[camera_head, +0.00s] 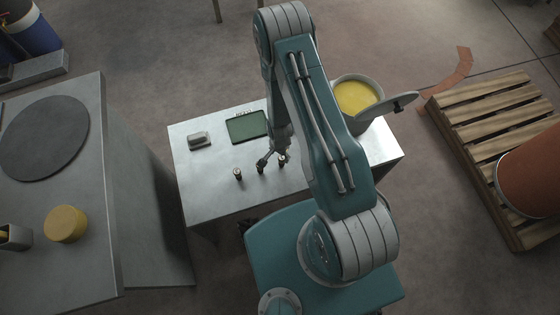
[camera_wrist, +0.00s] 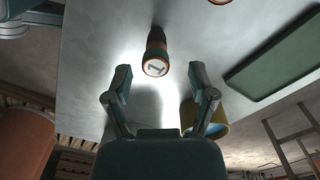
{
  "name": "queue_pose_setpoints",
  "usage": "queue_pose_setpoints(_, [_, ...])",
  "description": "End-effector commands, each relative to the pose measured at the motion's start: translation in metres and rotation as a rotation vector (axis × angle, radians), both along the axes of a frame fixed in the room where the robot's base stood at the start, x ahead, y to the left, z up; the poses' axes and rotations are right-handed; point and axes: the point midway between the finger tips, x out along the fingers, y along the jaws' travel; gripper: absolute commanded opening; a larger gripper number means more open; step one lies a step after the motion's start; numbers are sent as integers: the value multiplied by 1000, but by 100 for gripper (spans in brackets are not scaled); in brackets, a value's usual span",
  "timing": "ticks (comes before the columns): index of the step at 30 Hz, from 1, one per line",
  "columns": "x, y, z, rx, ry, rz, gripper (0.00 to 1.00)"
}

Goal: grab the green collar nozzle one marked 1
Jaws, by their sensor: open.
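A nozzle marked 1 (camera_wrist: 155,66) stands on the metal table in the wrist view, with a pale face, an orange ring and a dark green band behind it. My gripper (camera_wrist: 159,88) is open. Its two fingers are on either side of the line to this nozzle, which lies just beyond the fingertips and apart from them. In the head view my gripper (camera_head: 266,160) is low over a row of small dark nozzles, including the leftmost one (camera_head: 238,175). Their marks and collar colours are too small to read there. Part of another orange-ringed nozzle (camera_wrist: 219,1) shows at the top edge of the wrist view.
A yellow-filled bucket (camera_head: 355,97) stands behind my arm. A wooden pallet (camera_head: 478,138) is to the right. The table's front-left area is clear.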

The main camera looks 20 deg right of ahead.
Motion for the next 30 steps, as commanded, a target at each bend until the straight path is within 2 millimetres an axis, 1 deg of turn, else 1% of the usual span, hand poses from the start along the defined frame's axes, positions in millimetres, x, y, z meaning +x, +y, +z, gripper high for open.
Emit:
queue_pose_setpoints(5, [-1, -2, -14, 0, 1, -1, 73])
queue_pose_setpoints(9, [-1, -2, -35, -1, 1, -1, 73])
queue_pose_setpoints(13, [0, -1, -50, -1, 0, 0, 73])
queue_pose_setpoints(16, [0, -2, -55, -1, 0, 0, 73])
queue_pose_setpoints(22, [0, -2, -56, 0, -1, 0, 73])
queue_pose_setpoints(23, [0, -2, -56, 0, -1, -1, 68])
queue_pose_setpoints(24, [0, -3, -56, 1, -1, -1, 50])
queue_pose_setpoints(26, [0, -3, -56, 1, -1, -1, 24])
queue_pose_setpoints(27, [0, -2, -56, 0, -1, -1, 6])
queue_pose_setpoints(28, [0, -2, -56, 0, -1, 0, 0])
queue_pose_setpoints(30, [0, -2, -56, -1, -1, 0, 0])
